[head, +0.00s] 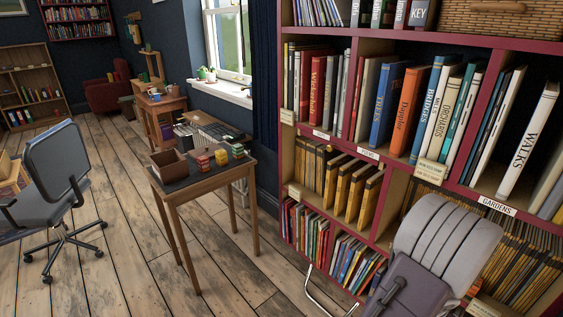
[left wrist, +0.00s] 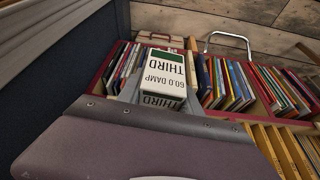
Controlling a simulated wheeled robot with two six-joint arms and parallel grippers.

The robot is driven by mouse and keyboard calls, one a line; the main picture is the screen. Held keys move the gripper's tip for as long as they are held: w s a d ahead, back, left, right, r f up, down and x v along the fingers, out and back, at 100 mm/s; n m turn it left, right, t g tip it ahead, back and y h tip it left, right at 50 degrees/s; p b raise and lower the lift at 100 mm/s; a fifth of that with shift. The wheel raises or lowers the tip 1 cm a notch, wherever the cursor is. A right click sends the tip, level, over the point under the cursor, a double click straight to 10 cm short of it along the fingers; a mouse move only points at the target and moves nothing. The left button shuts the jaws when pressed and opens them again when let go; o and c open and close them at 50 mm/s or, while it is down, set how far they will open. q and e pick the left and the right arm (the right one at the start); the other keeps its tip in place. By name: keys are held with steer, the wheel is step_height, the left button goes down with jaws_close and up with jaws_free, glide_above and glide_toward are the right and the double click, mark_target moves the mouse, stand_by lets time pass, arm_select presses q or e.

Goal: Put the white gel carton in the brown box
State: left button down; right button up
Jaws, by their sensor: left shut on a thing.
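In the left wrist view a white carton (left wrist: 164,72) with green bands and upside-down black print reading "THIRD" and "60.0 DAMP" is between the grey fingers of my left gripper (left wrist: 160,92). The gripper is shut on it, in front of the lower bookshelf; I cannot read the word gel. The carton and left gripper are not visible in the head view. The open brown box (head: 169,165) stands on the left part of a small dark-topped table (head: 203,174), well away from the bookshelf. My right gripper is not in view.
Several small coloured cartons (head: 220,157) stand right of the box. A tall red-edged bookshelf (head: 352,143) packed with books fills the right side. A swivel chair (head: 60,170) stands left of the table, with bare floorboards (head: 130,225) between. A curved metal tube (head: 325,297) is near the shelf's foot.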

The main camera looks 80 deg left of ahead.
arm_select(q)
steer(key=shift+w+d, duration=0.25)
steer(key=shift+w, duration=0.05)
steer(key=w+d+r+m+h, duration=0.1)
steer(key=w+d+m, duration=0.1)
steer(key=d, duration=0.5)
steer(key=w+d+r+m+h, duration=0.1)
steer(key=w+d+m, duration=0.2)
steer(key=d, duration=0.4)
steer(key=shift+w+d+r+t, duration=0.25)
steer(key=shift+w+t, duration=0.05)
steer(key=shift+w, duration=0.1)
